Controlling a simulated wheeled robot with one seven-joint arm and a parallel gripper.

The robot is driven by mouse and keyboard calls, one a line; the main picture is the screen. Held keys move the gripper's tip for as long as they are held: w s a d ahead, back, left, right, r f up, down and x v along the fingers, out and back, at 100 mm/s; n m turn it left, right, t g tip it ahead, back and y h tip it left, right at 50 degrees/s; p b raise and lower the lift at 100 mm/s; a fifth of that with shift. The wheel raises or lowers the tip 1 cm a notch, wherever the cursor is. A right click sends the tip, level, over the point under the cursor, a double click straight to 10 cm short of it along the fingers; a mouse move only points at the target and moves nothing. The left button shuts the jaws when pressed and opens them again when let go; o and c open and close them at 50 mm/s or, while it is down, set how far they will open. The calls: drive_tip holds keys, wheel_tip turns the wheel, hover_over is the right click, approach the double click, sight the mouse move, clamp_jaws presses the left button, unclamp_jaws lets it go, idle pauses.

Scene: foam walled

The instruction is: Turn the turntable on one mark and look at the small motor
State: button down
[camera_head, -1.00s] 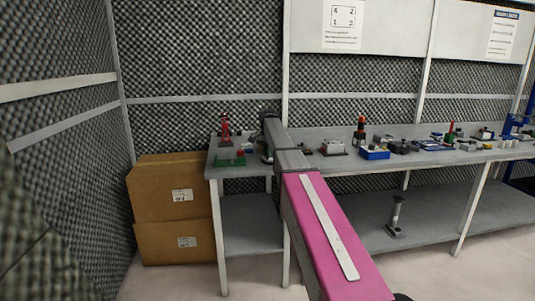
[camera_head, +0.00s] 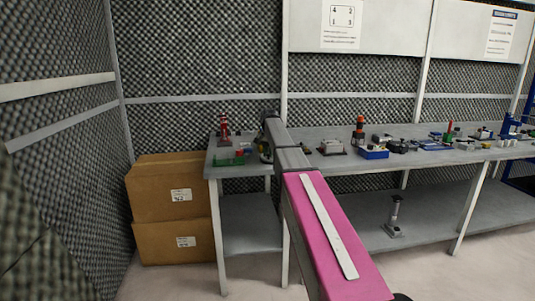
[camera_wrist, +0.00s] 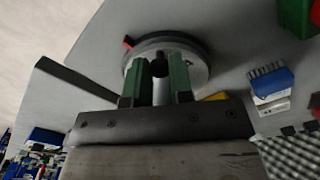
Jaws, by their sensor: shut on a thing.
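The turntable (camera_wrist: 198,62) shows in the wrist view as a round grey disc on the grey bench, with a small red pointer (camera_wrist: 128,42) at its rim. My gripper (camera_wrist: 161,70) is over the disc, its two green fingers on either side of a small dark post (camera_wrist: 160,67) near the middle, and it is shut on this post. I cannot tell whether the post is a knob or the small motor. In the head view my own arm hides most of the turntable. I cannot single out the small motor for certain.
In the head view a red stand (camera_head: 224,128) is left of my arm, and a blue tray (camera_head: 374,154) and several parts are right. Cardboard boxes (camera_head: 165,190) stand left.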

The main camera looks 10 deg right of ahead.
drive_tip(key=shift+s+d+n, duration=0.15)
drive_tip(key=shift+d+n, duration=0.25)
drive_tip(key=shift+n, duration=0.55)
drive_tip(key=shift+s+d+n, duration=0.15)
drive_tip(key=shift+d+n, duration=0.25)
drive_tip(key=shift+n, duration=0.55)
drive_tip(key=shift+d+n, duration=0.4)
drive_tip(key=shift+n, duration=0.55)
drive_tip(key=shift+d+n, duration=0.4)
drive_tip(key=shift+n, duration=0.55)
drive_tip(key=shift+w+d+n, duration=0.15)
drive_tip(key=shift+d+n, duration=0.25)
drive_tip(key=shift+n, duration=0.6)
drive_tip(key=shift+w+d+n, duration=0.1)
drive_tip(key=shift+d+n, duration=0.25)
drive_tip(key=shift+n, duration=0.65)
drive_tip(key=shift+w+d+n, duration=0.2)
drive_tip(key=shift+d+n, duration=0.05)
drive_tip(key=shift+n, duration=0.5)
drive_tip(key=shift+w+d+n, duration=0.2)
drive_tip(key=shift+d+n, duration=0.05)
drive_tip(key=shift+n, duration=0.5)
drive_tip(key=shift+d+n, duration=0.1)
drive_tip(key=shift+n, duration=0.2)
drive_tip(key=shift+w, duration=0.1)
drive_tip(key=c, duration=1)
unclamp_jaws()
drive_tip(key=shift+r, duration=0.1)
